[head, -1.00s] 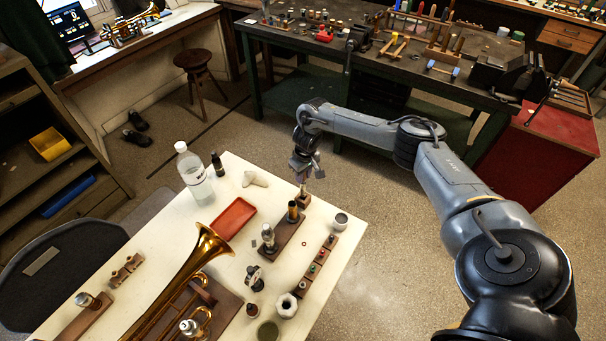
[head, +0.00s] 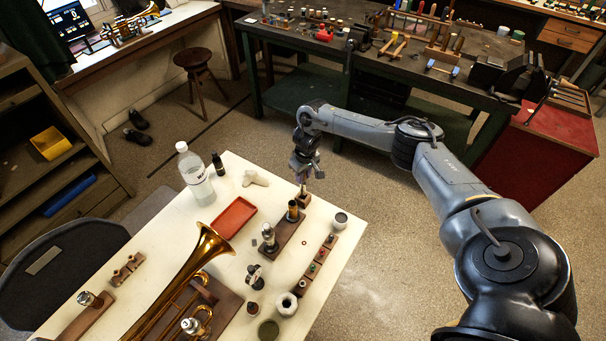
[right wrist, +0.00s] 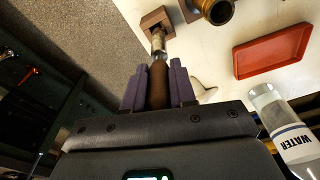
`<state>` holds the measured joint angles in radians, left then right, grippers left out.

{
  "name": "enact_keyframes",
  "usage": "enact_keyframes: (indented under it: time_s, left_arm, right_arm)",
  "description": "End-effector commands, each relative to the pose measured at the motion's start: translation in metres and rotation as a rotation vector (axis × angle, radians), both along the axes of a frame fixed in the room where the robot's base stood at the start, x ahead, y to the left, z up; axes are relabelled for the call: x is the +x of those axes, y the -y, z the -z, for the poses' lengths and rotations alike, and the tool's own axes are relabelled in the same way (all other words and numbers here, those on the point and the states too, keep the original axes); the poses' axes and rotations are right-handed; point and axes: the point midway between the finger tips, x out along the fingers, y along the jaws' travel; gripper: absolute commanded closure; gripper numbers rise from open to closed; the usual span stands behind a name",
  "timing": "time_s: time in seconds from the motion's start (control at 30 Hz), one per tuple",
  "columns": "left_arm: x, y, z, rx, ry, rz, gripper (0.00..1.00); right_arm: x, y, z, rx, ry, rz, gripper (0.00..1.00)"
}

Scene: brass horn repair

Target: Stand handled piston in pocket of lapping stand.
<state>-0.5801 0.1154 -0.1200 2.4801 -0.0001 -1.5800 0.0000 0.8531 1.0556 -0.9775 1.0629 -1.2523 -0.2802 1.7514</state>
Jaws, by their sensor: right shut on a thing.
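The handled piston (right wrist: 158,42) has a brown wooden handle and a pale metal end. My right gripper (right wrist: 157,80) is shut on the handle, with a finger on each side. The right gripper (head: 306,172) is also in the head view, above the table's far corner. The piston's metal end is at the dark opening of a small wooden block (right wrist: 153,17); how deep it sits I cannot tell. This block (head: 302,207) is at the far end of the wooden lapping stand (head: 284,233), beside an upright brass cylinder (head: 293,211). My left gripper is not in view.
A red tray (head: 233,218), a water bottle (head: 195,175) and a small dark bottle (head: 218,165) stand left of the stand. A grey cup (head: 340,221) and a narrow rack (head: 318,262) are to the right. A brass horn (head: 210,243) lies in front.

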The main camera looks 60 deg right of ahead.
Motion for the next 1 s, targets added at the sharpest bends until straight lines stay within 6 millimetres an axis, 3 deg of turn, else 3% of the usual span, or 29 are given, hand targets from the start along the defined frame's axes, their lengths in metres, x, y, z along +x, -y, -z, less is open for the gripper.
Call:
enact_keyframes:
  time_s: [1.0]
  left_arm:
    - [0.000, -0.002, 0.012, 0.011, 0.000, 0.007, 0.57]
  right_arm:
    - [0.000, 0.000, 0.031, 0.000, 0.000, 0.001, 1.00]
